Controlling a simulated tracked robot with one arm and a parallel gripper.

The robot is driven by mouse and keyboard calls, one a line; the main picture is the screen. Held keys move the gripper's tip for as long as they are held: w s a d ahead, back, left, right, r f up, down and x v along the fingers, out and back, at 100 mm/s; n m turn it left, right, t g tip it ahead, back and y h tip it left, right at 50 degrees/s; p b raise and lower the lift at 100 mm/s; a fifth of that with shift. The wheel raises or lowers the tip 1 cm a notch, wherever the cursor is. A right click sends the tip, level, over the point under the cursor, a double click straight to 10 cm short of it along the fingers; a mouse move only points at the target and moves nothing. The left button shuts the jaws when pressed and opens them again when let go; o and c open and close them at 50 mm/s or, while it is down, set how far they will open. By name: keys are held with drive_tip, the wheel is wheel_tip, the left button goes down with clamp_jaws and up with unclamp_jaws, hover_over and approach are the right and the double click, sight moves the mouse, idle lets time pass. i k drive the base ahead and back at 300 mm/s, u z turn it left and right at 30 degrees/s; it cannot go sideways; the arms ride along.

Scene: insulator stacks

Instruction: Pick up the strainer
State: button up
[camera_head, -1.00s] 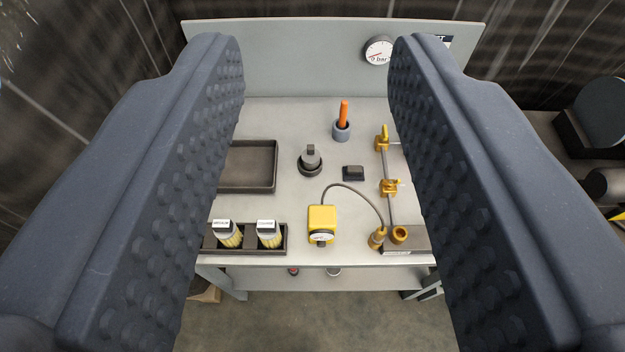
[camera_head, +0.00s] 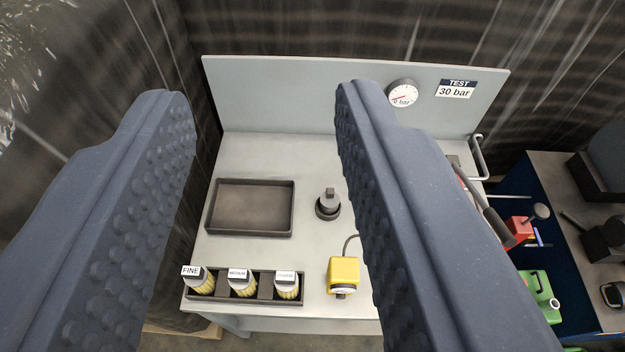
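The left one (camera_head: 201,285) is tagged FINE. The middle one (camera_head: 242,288) and the right one (camera_head: 287,291) have tags too small to read surely. My gripper (camera_head: 265,95) is open and empty, its two ridged blue-grey fingers wide apart. The rack shows between the fingers, apart from them. The right finger hides the middle right of the bench.
An empty dark tray (camera_head: 250,233) lies behind the rack. A grey fitting (camera_head: 328,204) and a yellow gauge box (camera_head: 343,273) stand to its right. A gauge (camera_head: 403,94) is on the grey back panel (camera_head: 290,95). A second bench (camera_head: 585,178) stands at right.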

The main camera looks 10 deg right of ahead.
sight(329, 199)
drive_tip(key=z, duration=0.15)
drive_tip(key=i, duration=1.1)
drive_tip(key=z, duration=0.6)
